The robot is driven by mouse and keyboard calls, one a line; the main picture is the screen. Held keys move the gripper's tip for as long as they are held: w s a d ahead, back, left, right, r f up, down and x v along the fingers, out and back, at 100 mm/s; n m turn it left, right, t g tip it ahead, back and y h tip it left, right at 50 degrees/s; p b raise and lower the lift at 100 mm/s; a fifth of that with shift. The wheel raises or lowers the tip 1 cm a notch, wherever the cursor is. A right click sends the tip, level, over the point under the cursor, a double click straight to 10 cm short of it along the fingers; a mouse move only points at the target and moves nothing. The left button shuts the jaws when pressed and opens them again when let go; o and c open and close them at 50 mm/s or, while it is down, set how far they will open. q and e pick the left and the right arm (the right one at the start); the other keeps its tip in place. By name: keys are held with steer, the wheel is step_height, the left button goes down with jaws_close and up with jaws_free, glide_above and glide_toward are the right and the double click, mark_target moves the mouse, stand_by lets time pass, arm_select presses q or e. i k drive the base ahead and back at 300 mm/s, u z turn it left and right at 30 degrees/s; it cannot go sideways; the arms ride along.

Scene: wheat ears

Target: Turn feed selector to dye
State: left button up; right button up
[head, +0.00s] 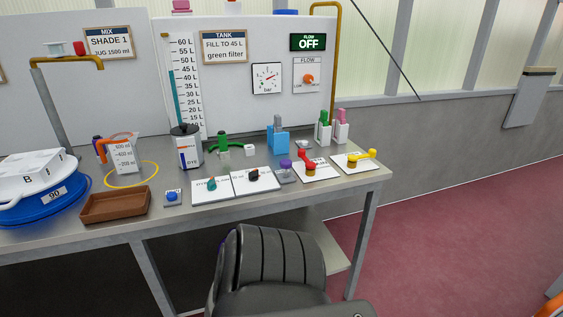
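I cannot tell for sure which control is the feed selector, because the small labels are too blurred to read. On the table's front right are a white plate with a teal knob (211,184), one with a black knob (253,175), one with a red lever (307,157) on a yellow base, and one with a yellow lever (360,158). The red lever points to the upper left and the yellow lever to the right. A grey canister (187,152) stands behind the plates; its label is hard to read. Neither gripper is in view.
A brown tray (115,206), a jug (123,158) and a blue scale (50,206) occupy the table's left. A dark ribbed shape (277,268) is in front.

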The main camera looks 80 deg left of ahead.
mark_target(211, 185)
steer(key=i, duration=0.85)
steer(key=u, duration=1.95)
